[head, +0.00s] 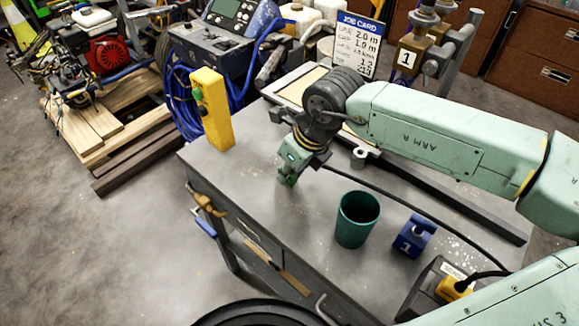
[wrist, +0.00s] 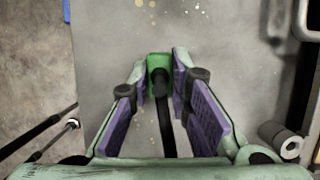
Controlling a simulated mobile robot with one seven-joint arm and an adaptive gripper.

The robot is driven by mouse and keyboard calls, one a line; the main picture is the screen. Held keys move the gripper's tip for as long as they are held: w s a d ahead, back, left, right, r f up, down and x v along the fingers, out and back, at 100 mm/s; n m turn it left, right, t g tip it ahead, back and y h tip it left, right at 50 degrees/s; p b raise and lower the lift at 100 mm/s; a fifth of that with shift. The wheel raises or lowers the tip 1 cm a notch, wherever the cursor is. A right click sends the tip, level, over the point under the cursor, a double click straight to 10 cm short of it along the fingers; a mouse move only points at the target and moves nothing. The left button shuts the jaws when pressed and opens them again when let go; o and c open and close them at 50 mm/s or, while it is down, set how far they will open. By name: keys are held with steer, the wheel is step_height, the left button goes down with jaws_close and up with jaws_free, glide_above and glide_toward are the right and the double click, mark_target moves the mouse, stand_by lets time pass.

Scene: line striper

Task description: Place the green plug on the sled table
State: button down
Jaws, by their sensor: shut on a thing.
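The green plug (wrist: 158,64) is between the finger pads of my gripper (wrist: 157,78), with a black cable trailing back from it. In the head view my gripper (head: 288,166) points down over the grey table (head: 235,178), and the green plug (head: 287,180) shows at its tips. The plug is low over the tabletop; I cannot tell whether it touches. My gripper is shut on the plug. The pads hide part of its sides.
A yellow post with buttons (head: 212,110) stands at the table's far left. A green cup (head: 357,219) and a blue block marked 1 (head: 413,236) stand at the right. A black cable crosses the table. A framed board (head: 290,85) lies behind. The tabletop's left front is clear.

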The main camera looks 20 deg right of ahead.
steer(key=shift+f, duration=0.15)
steer(key=c, duration=1.5)
jaws_free()
steer(key=shift+r, duration=0.3)
steer(key=b+v, duration=0.1)
steer(key=v, duration=1.1)
steer(key=shift+f+b, duration=0.1)
steer(key=shift+b, duration=0.2)
